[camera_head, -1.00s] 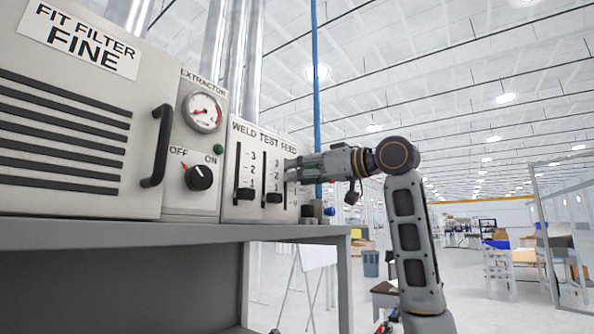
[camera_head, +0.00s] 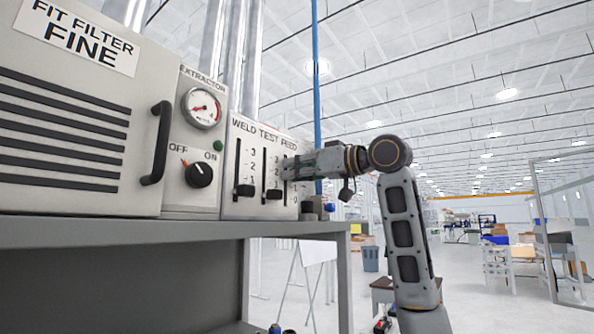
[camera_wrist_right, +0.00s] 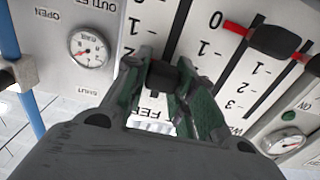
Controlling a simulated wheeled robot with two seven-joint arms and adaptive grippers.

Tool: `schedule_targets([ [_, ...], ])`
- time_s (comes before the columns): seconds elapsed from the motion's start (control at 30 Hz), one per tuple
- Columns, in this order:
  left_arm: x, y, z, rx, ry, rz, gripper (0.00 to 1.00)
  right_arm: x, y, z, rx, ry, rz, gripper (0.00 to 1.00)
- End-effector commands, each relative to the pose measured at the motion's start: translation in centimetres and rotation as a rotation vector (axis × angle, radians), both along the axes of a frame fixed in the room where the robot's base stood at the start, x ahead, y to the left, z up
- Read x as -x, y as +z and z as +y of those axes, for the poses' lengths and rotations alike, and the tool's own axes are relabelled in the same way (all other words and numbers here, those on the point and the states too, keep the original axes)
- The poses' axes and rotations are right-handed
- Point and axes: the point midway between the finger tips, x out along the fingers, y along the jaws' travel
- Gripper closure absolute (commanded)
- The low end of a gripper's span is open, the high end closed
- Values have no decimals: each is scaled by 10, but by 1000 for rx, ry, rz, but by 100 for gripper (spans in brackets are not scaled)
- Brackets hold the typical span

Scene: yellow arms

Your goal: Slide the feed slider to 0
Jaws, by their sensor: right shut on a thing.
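The feed slider is the rightmost of three vertical sliders on the grey control panel (camera_head: 232,207). Its black knob (camera_wrist_right: 162,76) sits near the FEED label end of its slot, at the high end of the scale. My right gripper (camera_wrist_right: 160,72) is shut on this knob, with a green finger on each side. In the head view my right gripper (camera_head: 287,169) covers the knob. The 0 mark of the feed scale is not clear in the wrist view. My left gripper is not in view.
The test slider knob (camera_head: 273,194) and weld slider knob (camera_head: 244,190) sit low in their slots. An extractor dial (camera_head: 199,173) and gauge (camera_head: 203,107) are to the left. A blue pipe (camera_head: 316,90) rises just behind my gripper. Open floor lies to the right.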

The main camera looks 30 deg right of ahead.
Motion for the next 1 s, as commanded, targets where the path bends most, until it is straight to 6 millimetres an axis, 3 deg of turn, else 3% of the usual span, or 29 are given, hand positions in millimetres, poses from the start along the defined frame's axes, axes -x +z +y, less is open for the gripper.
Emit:
schedule_targets([
  [0.27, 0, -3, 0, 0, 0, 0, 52, 0, -4, 0, 0, -1, 0, 100],
  [1.0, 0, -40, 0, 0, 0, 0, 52, 0, -59, 0, 0, 0, 1, 100],
])
